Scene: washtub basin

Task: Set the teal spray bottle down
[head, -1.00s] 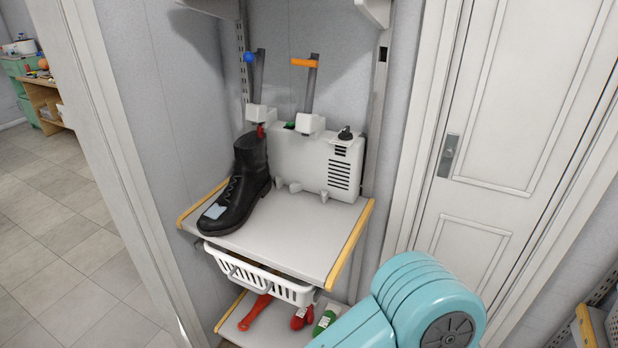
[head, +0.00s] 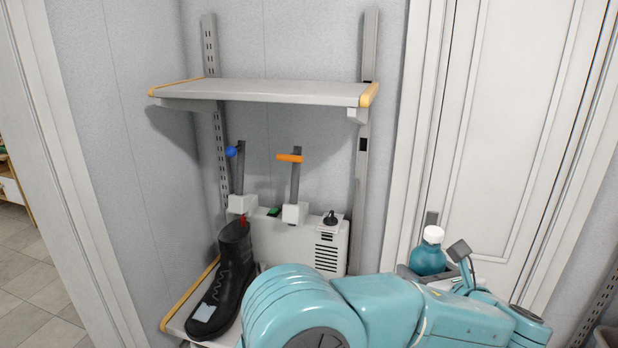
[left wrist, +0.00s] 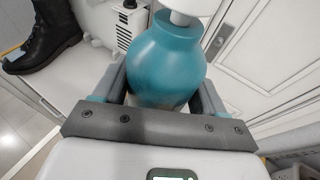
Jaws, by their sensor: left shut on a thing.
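The teal spray bottle (head: 428,260) with a white top is at the right of the head view, in front of the white door. It stands about upright, and my teal arm hides part of what is below it. My left gripper (head: 440,272) is shut on the bottle. In the left wrist view the bottle (left wrist: 165,62) sits between the two fingers of my gripper (left wrist: 162,92), its top cut off by the frame edge. My right gripper is not in view.
An upper shelf (head: 270,91) with yellow edges is empty. On the lower shelf (head: 180,318) stand a black boot (head: 228,275) and a white appliance (head: 285,240) with two upright posts. A white door (head: 490,130) is at the right. My arm hides much of the lower shelf.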

